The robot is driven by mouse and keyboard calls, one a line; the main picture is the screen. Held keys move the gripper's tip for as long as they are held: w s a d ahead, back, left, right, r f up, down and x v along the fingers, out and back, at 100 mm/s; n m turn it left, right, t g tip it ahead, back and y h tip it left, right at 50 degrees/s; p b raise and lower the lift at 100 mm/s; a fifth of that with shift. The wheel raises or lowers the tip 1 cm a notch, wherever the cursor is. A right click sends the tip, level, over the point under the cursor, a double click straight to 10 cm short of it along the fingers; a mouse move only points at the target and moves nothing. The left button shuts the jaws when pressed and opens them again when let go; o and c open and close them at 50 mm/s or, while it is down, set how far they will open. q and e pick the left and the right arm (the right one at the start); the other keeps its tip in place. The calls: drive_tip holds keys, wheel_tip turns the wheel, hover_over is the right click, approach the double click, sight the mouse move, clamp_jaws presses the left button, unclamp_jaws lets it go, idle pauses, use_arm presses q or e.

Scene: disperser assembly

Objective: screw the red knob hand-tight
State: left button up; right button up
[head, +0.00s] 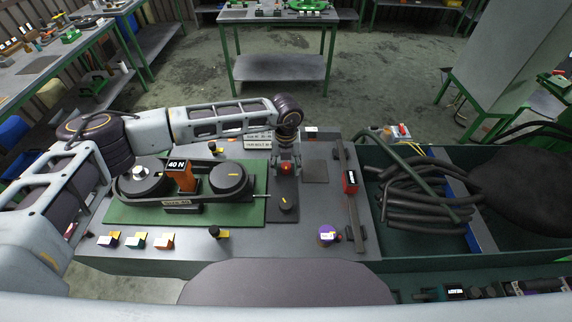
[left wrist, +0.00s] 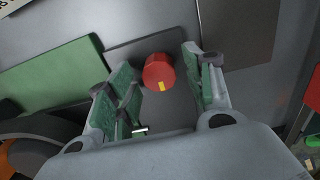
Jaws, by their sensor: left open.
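The red knob (left wrist: 158,72) is a short red cylinder with a small yellow mark on its side. In the left wrist view it stands over a dark grey plate (left wrist: 130,47), between the two green-padded fingers of my left gripper (left wrist: 163,88). The fingers are open, with a gap to the knob on both sides. In the head view the left gripper (head: 286,165) points down over the dark plate (head: 283,213), and only a little red of the knob shows there. How the knob sits on its thread is hidden. My right gripper is in neither view.
Left of the plate, a green board (head: 120,211) carries two black pulleys with a belt and an orange "40 N" block (head: 180,176). A black knob (head: 286,203) sits nearer on the plate. A rail with a red block (head: 350,181) and a bin of black hoses (head: 415,190) lie right.

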use_arm(q)
drive_tip(key=c, duration=1)
